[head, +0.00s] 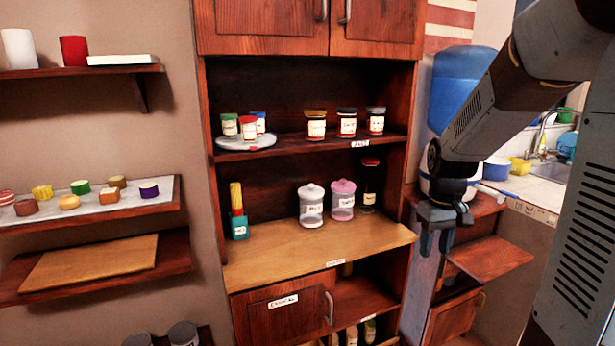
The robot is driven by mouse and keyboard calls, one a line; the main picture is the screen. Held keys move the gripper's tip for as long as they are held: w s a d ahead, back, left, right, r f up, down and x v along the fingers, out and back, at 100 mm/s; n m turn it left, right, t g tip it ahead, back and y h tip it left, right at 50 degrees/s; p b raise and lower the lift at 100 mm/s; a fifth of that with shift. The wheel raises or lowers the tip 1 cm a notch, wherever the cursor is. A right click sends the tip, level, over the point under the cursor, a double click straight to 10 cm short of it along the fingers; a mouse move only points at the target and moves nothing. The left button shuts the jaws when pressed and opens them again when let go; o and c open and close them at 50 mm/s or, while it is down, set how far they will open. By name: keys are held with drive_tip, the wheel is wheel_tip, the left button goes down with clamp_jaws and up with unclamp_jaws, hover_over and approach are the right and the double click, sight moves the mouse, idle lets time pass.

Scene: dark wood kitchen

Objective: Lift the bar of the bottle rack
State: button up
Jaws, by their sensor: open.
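Several light-coloured bottles (369,330) show at the bottom edge of the head view, in the low open compartment of the dark wood cabinet. They may stand in the bottle rack, but its lower part is cut off by the frame and I cannot make out its bar. My gripper (436,253) hangs fingers down at the right, in front of the low side shelf. It is open and empty, to the right of the bottles and higher in the picture, apart from them.
The wooden counter (290,257) holds jars and a teal box (239,226). A closed door with a handle (329,308) is left of the open compartment. A side shelf (490,258) juts out near my gripper. A blue water jug (452,85) stands behind my arm.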

drive_tip(key=s+a+r+m+t, duration=0.1)
drive_tip(key=s+a+r+t, duration=0.1)
drive_tip(key=s+r, duration=0.4)
drive_tip(key=s+a+r+m+t, duration=0.1)
drive_tip(key=s+a+r+t, duration=0.2)
drive_tip(key=s+r, duration=0.3)
drive_tip(key=s, duration=0.5)
drive_tip(key=shift+a+r, duration=0.25)
drive_tip(key=shift+r, duration=0.15)
drive_tip(key=shift+s+a, duration=0.1)
